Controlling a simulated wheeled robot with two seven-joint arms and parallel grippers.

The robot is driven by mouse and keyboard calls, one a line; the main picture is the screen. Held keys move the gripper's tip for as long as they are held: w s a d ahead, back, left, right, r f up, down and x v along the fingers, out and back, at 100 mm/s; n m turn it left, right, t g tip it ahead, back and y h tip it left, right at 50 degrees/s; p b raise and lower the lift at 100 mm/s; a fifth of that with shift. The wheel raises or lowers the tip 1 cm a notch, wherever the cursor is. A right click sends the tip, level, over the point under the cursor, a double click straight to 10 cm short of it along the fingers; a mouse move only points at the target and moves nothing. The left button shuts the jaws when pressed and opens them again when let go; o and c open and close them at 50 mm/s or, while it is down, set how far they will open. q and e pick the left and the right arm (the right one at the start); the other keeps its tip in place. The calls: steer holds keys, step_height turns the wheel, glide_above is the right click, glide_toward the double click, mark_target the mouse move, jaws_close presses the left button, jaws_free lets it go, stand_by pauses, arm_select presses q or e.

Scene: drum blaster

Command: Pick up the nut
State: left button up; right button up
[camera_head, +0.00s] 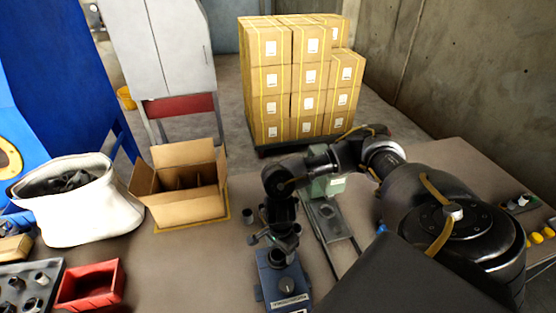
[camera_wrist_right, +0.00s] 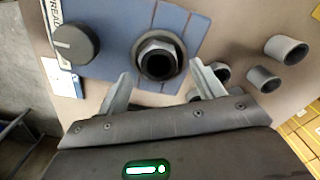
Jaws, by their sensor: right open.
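A metal hex nut (camera_wrist_right: 157,58) with a dark round centre sits on the blue device (camera_wrist_right: 110,35), upper middle in the right wrist view. The same blue device (camera_head: 284,284) stands on the table at the lower middle of the head view. My right gripper (camera_wrist_right: 161,70) is open, its two fingers to the left and right of the nut, with no clear contact. In the head view my right gripper (camera_head: 279,244) is low over the device, and the nut is hard to make out there. My left gripper is not in view.
Small grey cylinders (camera_wrist_right: 286,49) lie right of the device in the wrist view; a black knob (camera_wrist_right: 76,43) is at left. An open cardboard box (camera_head: 186,207), white sack (camera_head: 80,205) and red bin (camera_head: 90,287) occupy the table's left. A green machine (camera_head: 328,187) stands behind.

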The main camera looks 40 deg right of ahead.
steer(key=shift+f, duration=0.7)
steer(key=shift+s, duration=0.1)
steer(key=shift+c, duration=0.7)
steer(key=c, duration=1.1)
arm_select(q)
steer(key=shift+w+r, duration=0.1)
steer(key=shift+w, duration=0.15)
arm_select(e)
steer(key=shift+o, duration=0.2)
steer(key=shift+r, duration=0.1)
